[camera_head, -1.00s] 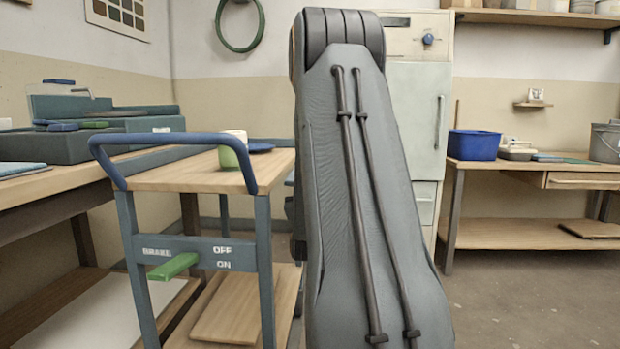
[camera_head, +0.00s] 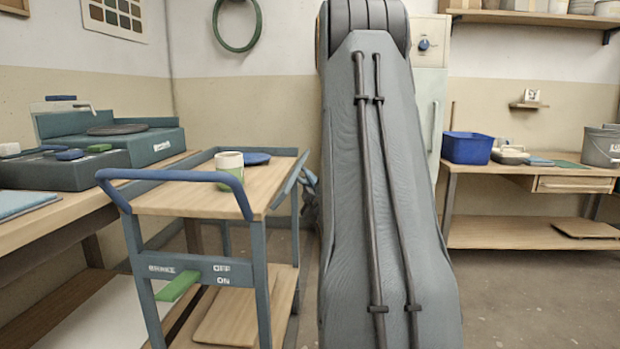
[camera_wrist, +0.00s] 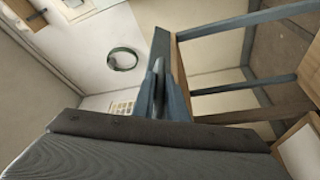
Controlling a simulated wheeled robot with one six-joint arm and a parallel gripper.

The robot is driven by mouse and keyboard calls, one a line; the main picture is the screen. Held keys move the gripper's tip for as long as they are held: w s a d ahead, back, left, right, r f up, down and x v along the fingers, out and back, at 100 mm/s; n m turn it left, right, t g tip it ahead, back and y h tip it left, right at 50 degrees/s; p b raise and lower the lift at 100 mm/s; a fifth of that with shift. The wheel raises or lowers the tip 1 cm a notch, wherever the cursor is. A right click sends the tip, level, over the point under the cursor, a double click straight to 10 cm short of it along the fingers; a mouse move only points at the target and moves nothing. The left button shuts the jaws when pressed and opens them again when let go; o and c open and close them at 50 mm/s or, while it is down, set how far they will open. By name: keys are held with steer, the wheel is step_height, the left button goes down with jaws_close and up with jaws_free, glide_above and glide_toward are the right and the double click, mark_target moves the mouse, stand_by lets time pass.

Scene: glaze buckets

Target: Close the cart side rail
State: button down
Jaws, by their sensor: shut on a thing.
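The cart (camera_head: 165,201) stands left of my arm, with a wooden top and blue-grey frame. Its side rail (camera_head: 289,184) is a blue-grey bar along the right edge of the top, seen tilted outward. My gripper (camera_wrist: 160,88) is shut on the rail, which also shows in the wrist view (camera_wrist: 161,45). In the head view my gripper is mostly hidden behind my arm, beside the rail. I cannot tell from here how far the rail stands from upright.
A blue push handle (camera_head: 180,175) and green brake lever (camera_head: 178,286) are at the near end. A workbench (camera_head: 60,225) stands left. Floor at right (camera_head: 530,300) is clear.

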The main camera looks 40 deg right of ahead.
steer(key=n+p, duration=0.1)
steer(key=r+n+y, duration=0.1)
steer(key=n, duration=0.1)
steer(key=r+n+g+p, duration=0.1)
steer(key=shift+w+a+r+p, duration=0.1)
steer(key=shift+w+a+p, duration=0.15)
steer(key=shift+w+p, duration=0.1)
steer(key=shift+w+a+r+n+g+y+p, duration=0.2)
steer(key=shift+n+g+p, duration=0.1)
steer(key=shift+n, duration=0.5)
steer(key=shift+w+a+r+n+g+y+p, duration=0.15)
steer(key=shift+n+g+y+p, duration=0.1)
steer(key=shift+n, duration=0.55)
steer(key=c, duration=1.8)
jaws_free()
steer(key=shift+o, duration=0.2)
steer(key=p+v, duration=0.1)
steer(key=v, duration=0.6)
steer(key=shift+s+a, duration=0.25)
steer(key=shift+s, duration=0.1)
